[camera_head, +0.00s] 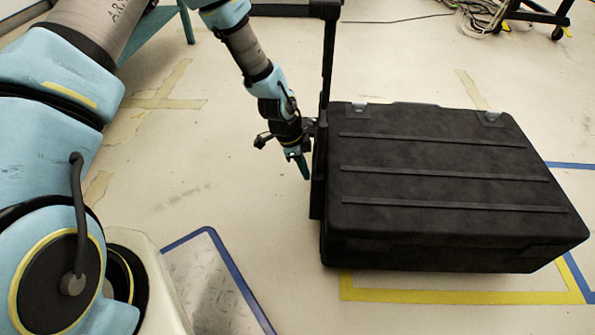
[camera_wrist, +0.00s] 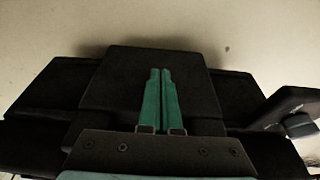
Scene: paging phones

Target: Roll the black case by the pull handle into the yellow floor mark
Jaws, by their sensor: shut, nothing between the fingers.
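The black case (camera_head: 440,180) lies flat on the floor, ribbed lid up, in the head view. Its pull handle (camera_head: 329,55) stands extended at the case's left end, its grip at the picture's top edge. The yellow floor mark (camera_head: 460,297) shows as a line along the case's near side and at its near right corner; the case hides the rest. My gripper (camera_head: 304,168) points down just left of the case's handle end, well below the grip. Its green fingers (camera_wrist: 161,100) are shut together with nothing between them. Whether it touches the case, I cannot tell.
Blue tape (camera_head: 240,275) borders a metal-looking floor plate at the near left. Blue tape also runs right of the case. Cables (camera_head: 490,15) and a wheeled stand (camera_head: 545,15) are at the far right. The floor left of my gripper is clear.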

